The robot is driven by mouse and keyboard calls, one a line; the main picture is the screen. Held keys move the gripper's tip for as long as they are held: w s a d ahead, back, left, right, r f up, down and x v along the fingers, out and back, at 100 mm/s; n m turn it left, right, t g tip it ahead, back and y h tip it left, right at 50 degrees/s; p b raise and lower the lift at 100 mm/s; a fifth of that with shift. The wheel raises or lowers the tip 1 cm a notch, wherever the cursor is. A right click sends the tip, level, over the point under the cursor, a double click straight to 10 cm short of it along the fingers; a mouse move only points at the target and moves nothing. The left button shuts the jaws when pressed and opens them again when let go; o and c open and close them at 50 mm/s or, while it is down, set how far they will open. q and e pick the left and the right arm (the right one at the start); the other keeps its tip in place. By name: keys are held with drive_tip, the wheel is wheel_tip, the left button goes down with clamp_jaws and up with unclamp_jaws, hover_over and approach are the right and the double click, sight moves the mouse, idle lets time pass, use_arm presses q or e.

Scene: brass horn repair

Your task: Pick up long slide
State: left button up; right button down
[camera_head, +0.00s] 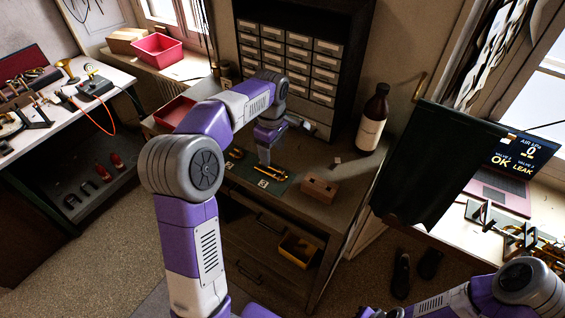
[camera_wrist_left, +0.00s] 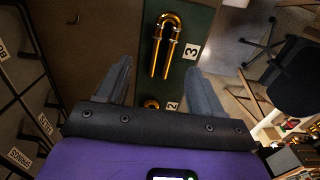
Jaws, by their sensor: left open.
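A long U-shaped brass slide (camera_wrist_left: 168,45) lies on a dark green mat (camera_wrist_left: 203,20) beside a tag marked 3 in the left wrist view. Its bend points away from my left gripper (camera_wrist_left: 158,85). The gripper is open and empty, its fingers short of the slide's leg ends in the picture. In the head view, my left gripper (camera_head: 265,158) hangs over the mat (camera_head: 248,176), and the slide (camera_head: 274,172) shows just right of it. A second brass piece (camera_wrist_left: 151,104), near tag 2, is partly hidden by the gripper. My right gripper is out of view.
A brown wooden block (camera_head: 320,189) sits right of the mat, and a dark bottle (camera_head: 371,122) stands behind it. A drawer cabinet (camera_head: 300,65) rises at the back. A red bin (camera_head: 174,112) is at the left. An open drawer below holds a yellow bin (camera_head: 298,250).

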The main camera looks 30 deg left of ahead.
sight(272, 173)
use_arm(q)
drive_tip(key=f, duration=0.7)
drive_tip(key=shift+s+a, duration=0.1)
drive_tip(key=shift+s, duration=0.2)
drive_tip(key=shift+r, duration=0.1)
drive_tip(key=c, duration=1.2)
drive_tip(key=shift+o, duration=0.2)
wheel_tip(272, 173, up, 10)
